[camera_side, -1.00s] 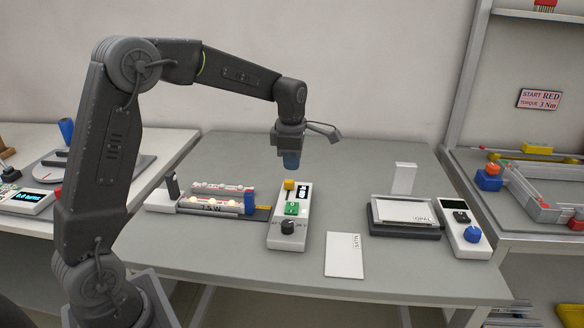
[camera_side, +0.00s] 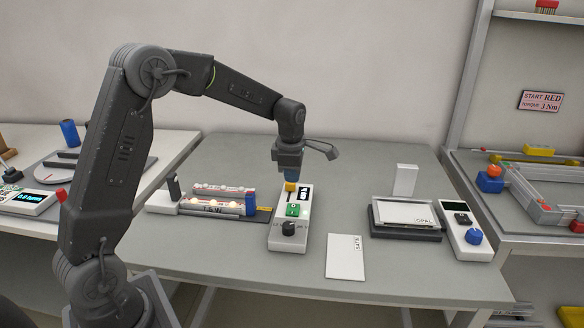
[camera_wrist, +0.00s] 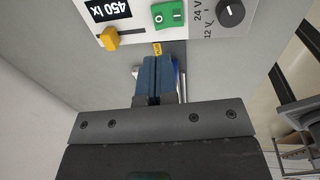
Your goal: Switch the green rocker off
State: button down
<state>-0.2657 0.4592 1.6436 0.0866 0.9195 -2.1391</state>
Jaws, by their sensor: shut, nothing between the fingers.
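The green rocker (camera_side: 292,210) sits on a white control box (camera_side: 277,238), between a yellow slider knob (camera_side: 290,187) and a black dial (camera_side: 288,229). In the wrist view the green rocker (camera_wrist: 167,14) shows O and I marks; which side is pressed in is unclear. My gripper (camera_side: 291,178) has blue fingers, shut and empty, pointing down near the yellow knob end of the box. In the wrist view my gripper (camera_wrist: 157,60) is just outside the box's long edge, apart from the rocker in the picture.
The wrist view shows a 450 lx display (camera_wrist: 108,8) beside the yellow knob. Left of the box lies a rack with lit lamps (camera_side: 215,207). A white card (camera_side: 345,257) and a light panel (camera_side: 405,212) are to the right. Bare table lies behind.

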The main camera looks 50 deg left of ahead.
aim_at(292, 210)
jog(key=f, duration=0.6)
jog(key=w+a+f, duration=0.1)
jog(key=f, duration=0.2)
jog(key=shift+f, duration=0.1)
jog(key=shift+f+g, duration=0.25)
jog(key=shift+g, duration=0.05)
jog(key=shift+h, duration=0.3)
jog(key=shift+s, duration=0.1)
jog(key=shift+s+d+r, duration=0.1)
jog(key=shift+s+d, duration=0.45)
jog(key=shift+d, duration=0.05)
jog(key=shift+r, duration=0.1)
